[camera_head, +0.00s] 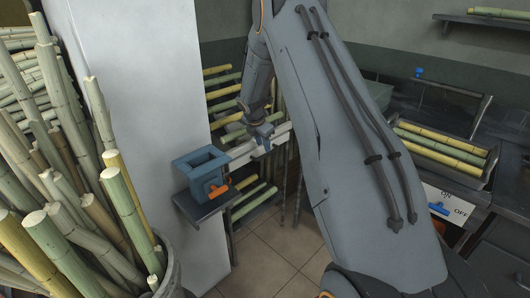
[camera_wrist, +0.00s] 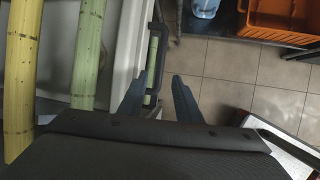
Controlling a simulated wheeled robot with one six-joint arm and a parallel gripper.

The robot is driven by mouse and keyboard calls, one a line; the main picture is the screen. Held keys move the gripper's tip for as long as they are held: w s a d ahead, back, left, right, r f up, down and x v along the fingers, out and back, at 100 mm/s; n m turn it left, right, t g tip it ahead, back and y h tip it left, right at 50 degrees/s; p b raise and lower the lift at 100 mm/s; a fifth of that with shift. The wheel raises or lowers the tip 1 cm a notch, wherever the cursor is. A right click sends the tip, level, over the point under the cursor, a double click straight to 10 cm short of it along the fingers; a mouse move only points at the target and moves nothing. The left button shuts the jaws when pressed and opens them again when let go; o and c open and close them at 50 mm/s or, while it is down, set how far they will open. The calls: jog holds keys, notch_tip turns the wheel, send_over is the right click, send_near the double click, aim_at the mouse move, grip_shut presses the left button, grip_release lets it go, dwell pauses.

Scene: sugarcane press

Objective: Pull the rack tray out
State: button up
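The rack tray (camera_head: 278,131) shows in the head view as a pale front edge in the rack behind the white pillar. In the wrist view its white wall (camera_wrist: 124,45) is at the left, with a yellow and a green cane lying inside. A dark loop handle (camera_wrist: 161,62) stands out from that wall. My gripper (camera_head: 262,143) is at the tray's front. In the wrist view my gripper (camera_wrist: 157,80) has its two fingers apart, with the lower end of the handle between them, nearer the left finger. I cannot tell whether either finger touches the handle.
A blue-grey box with an orange handle (camera_head: 202,168) stands on a small shelf on the white pillar (camera_head: 140,75). A bundle of canes (camera_head: 75,170) fills the left. An orange crate (camera_wrist: 275,18) is at upper right in the wrist view. Tiled floor (camera_head: 270,262) is open below.

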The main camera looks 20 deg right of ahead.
aim_at(265, 156)
jog(key=shift+p+x, duration=0.45)
jog(key=shift+x, duration=2.85)
grip_shut()
